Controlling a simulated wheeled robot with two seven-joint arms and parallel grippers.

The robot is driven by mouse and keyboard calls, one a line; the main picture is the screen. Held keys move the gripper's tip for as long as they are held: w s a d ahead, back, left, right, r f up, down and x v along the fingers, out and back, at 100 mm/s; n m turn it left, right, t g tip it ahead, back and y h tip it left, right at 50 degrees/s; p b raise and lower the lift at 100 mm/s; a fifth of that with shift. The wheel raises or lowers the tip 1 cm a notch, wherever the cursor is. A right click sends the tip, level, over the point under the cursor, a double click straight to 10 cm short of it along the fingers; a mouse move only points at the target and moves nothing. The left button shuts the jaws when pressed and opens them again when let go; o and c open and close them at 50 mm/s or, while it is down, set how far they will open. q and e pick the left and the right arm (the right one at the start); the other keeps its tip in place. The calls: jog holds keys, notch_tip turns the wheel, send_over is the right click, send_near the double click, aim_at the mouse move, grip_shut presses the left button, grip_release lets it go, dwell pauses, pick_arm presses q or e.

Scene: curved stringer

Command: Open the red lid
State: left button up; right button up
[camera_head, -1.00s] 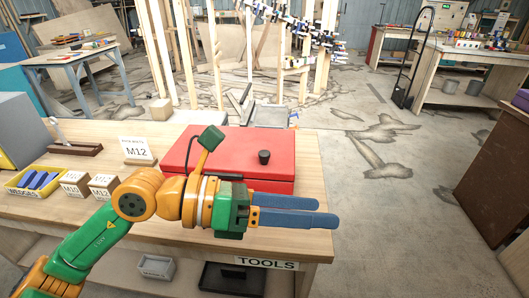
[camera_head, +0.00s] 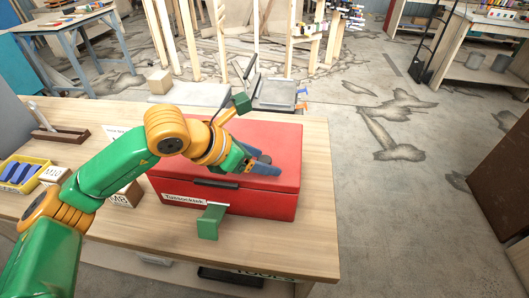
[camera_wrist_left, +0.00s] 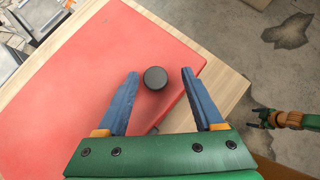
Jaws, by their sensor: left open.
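A red box with a closed red lid (camera_head: 285,140) stands on the wooden table, with a dark handle and a "Toolsock"-like label on its front. A round black knob (camera_wrist_left: 155,78) sits on the lid near its right end. My left gripper (camera_wrist_left: 158,74) is open above the lid, its blue fingers on either side of the knob, with a gap to each; contact is not visible. In the head view the left gripper (camera_head: 263,163) partly covers the knob. My right gripper (camera_wrist_left: 258,118) appears small at the right of the left wrist view; its jaws are too small to judge.
A yellow bin of blue wedges (camera_head: 22,174) and small labelled blocks stand left on the table (camera_head: 318,190). A green piece (camera_head: 210,221) shows before the box front; I cannot tell what it belongs to. Floor right of the table is clear.

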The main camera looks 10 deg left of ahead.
pick_arm(q)
jog(key=shift+w+d+f, duration=0.25)
jog(key=shift+w+f, duration=0.45)
jog(key=shift+w, duration=0.1)
jog(key=shift+s+r, duration=0.1)
jog(key=shift+s, duration=0.05)
jog(key=c, duration=0.4)
grip_shut()
jog(key=shift+r, duration=0.1)
